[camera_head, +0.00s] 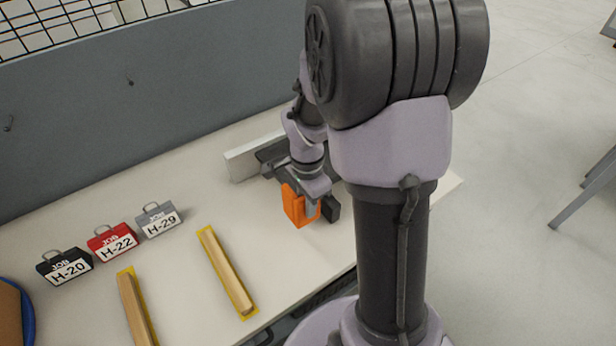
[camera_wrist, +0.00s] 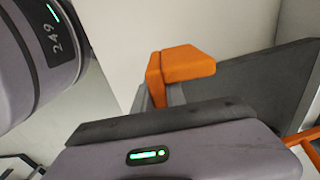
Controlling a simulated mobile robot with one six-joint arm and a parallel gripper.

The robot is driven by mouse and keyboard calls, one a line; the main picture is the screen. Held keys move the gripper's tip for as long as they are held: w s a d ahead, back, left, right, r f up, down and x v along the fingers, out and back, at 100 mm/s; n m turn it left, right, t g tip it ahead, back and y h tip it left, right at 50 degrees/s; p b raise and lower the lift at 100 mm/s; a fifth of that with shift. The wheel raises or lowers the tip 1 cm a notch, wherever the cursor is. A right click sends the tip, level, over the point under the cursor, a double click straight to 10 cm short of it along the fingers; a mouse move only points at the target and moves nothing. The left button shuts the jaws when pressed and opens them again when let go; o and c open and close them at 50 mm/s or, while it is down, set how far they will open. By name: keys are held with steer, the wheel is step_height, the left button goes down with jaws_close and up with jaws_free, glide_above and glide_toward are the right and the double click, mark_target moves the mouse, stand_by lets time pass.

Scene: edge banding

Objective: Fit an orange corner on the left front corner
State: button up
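An orange corner (camera_head: 296,206) is at the end of my gripper (camera_head: 311,208) in the head view, low over the light table. The orange corner also shows in the wrist view (camera_wrist: 182,64), against a grey finger beyond the gripper body. My gripper seems shut on it, though only part of the fingers shows. A dark grey panel (camera_wrist: 258,92) stands just to the right of the corner in the wrist view. Another orange part (camera_wrist: 306,138) shows at the right edge there. My arm hides much of the work area in the head view, including the left front corner.
Two wooden strips on yellow bases, one here (camera_head: 227,272), lie to the left. Bare table lies between the strips and gripper.

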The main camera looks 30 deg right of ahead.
step_height(320, 180, up, 13)
steer(key=p, duration=0.4)
steer(key=shift+r, duration=0.2)
steer(key=s+a+r+n+t+y+b, duration=0.1)
steer(key=s+a+r+n+t+b, duration=0.1)
steer(key=s+a+n, duration=0.4)
steer(key=s+a+r+n+t+y+b, duration=0.1)
steer(key=s+a+r+n+t+b, duration=0.1)
steer(key=a+n, duration=0.5)
steer(key=s+a+t+b, duration=0.1)
steer(key=s+a+b, duration=0.1)
steer(key=s, duration=0.1)
steer(key=shift+s+a+t+b, duration=0.3)
steer(key=shift+s+t, duration=0.1)
steer(key=shift+d+r, duration=0.1)
